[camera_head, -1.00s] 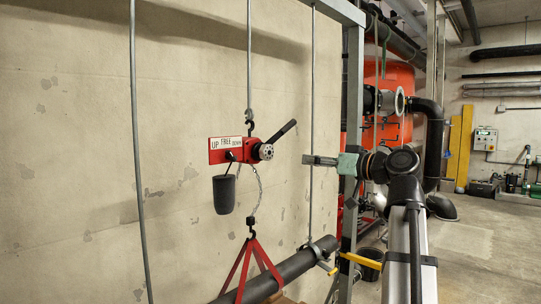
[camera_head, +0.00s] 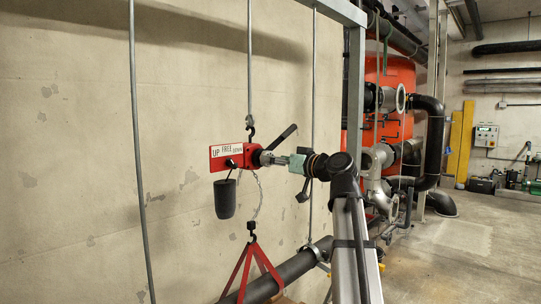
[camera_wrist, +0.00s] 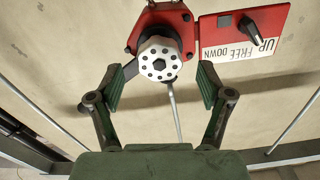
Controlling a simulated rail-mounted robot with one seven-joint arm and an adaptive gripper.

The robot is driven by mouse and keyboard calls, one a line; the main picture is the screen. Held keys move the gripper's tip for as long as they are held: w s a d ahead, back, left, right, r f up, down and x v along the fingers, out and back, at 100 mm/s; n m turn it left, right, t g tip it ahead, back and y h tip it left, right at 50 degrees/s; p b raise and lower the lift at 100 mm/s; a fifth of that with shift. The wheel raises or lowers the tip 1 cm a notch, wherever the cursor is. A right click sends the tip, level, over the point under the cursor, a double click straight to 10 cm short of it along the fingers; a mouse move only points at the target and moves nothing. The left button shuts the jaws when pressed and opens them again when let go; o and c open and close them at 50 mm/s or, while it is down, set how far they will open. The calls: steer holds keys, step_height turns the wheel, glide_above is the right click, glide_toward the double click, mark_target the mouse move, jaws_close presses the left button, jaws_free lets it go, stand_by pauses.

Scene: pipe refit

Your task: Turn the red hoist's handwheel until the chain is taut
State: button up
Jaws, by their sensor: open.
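The red hoist (camera_head: 253,152) hangs from a hook on a rod. Its round, pale handwheel (camera_wrist: 159,59) has a ring of dark holes. My gripper (camera_wrist: 161,72) is open, one finger on each side of the handwheel with gaps on both sides; in the head view my gripper (camera_head: 278,160) is right in front of the hoist. The chain (camera_head: 259,195) bows to the right between hoist and lower hook (camera_head: 252,226), so it looks slack. The UP/FREE/DOWN plate (camera_wrist: 242,32) carries a black selector (camera_wrist: 253,32) that seems to point toward UP.
Red slings (camera_head: 239,268) run from the lower hook to a dark pipe (camera_head: 299,265). A black chain bag (camera_head: 225,199) hangs under the hoist, and a black lever (camera_head: 281,137) sticks out at upper right. A grey frame post (camera_head: 355,95) stands to the right.

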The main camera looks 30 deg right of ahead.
steer(key=shift+x, duration=1.3)
steer(key=c, duration=1.2)
steer(key=shift+o, duration=0.2)
steer(key=m+p, duration=0.1)
steer(key=m, duration=1.1)
steer(key=shift+d+m, duration=0.1)
steer(key=shift+m, duration=0.3)
